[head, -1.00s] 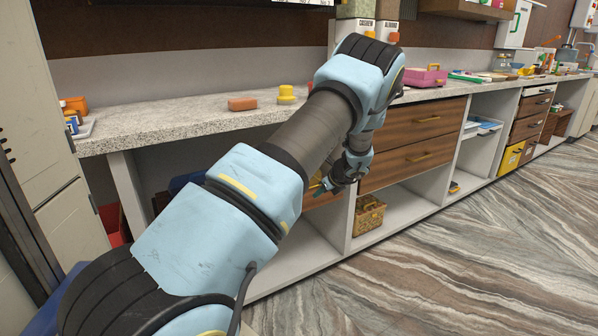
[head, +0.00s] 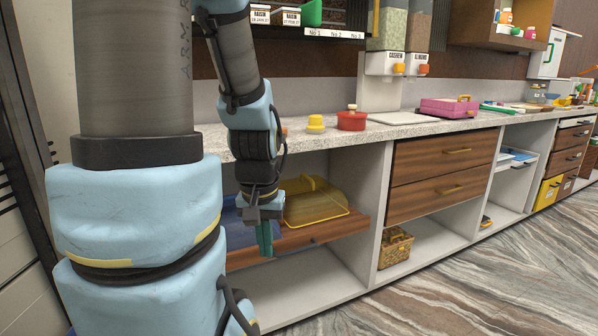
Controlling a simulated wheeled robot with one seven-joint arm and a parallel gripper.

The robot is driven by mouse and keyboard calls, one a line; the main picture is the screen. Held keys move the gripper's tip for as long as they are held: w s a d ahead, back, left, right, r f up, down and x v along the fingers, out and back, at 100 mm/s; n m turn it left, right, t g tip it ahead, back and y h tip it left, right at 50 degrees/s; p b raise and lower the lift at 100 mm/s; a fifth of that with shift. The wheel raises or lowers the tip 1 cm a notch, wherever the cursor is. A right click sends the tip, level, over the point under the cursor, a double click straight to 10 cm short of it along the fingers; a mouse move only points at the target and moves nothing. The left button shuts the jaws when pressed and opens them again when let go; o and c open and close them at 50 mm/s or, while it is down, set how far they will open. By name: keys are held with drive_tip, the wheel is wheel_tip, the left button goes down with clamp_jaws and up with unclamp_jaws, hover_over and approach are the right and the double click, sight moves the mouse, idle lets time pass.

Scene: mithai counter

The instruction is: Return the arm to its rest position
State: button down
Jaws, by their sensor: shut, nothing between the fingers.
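My arm fills the left of the head view, with its upper part raised and its forearm hanging down. My gripper (head: 265,240) points downward at the end of the arm. Its fingers are shut and nothing shows between them. It hangs in front of the counter, below the level of the stone top (head: 400,130), near an open wooden shelf (head: 318,232). The arm hides part of the counter's left end.
A yellow see-through cover (head: 315,203) and a blue item (head: 240,228) are on the shelf. On the counter stand a yellow pot (head: 316,124), a red pot (head: 351,121) and a pink box (head: 448,108). A basket (head: 395,248) sits lower. The floor at right is clear.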

wheel_tip(320, 180, up, 15)
drive_tip(key=p, duration=1.4)
drive_tip(key=shift+s+p, duration=0.2)
drive_tip(key=shift+p, duration=0.2)
drive_tip(key=shift+f, duration=0.1)
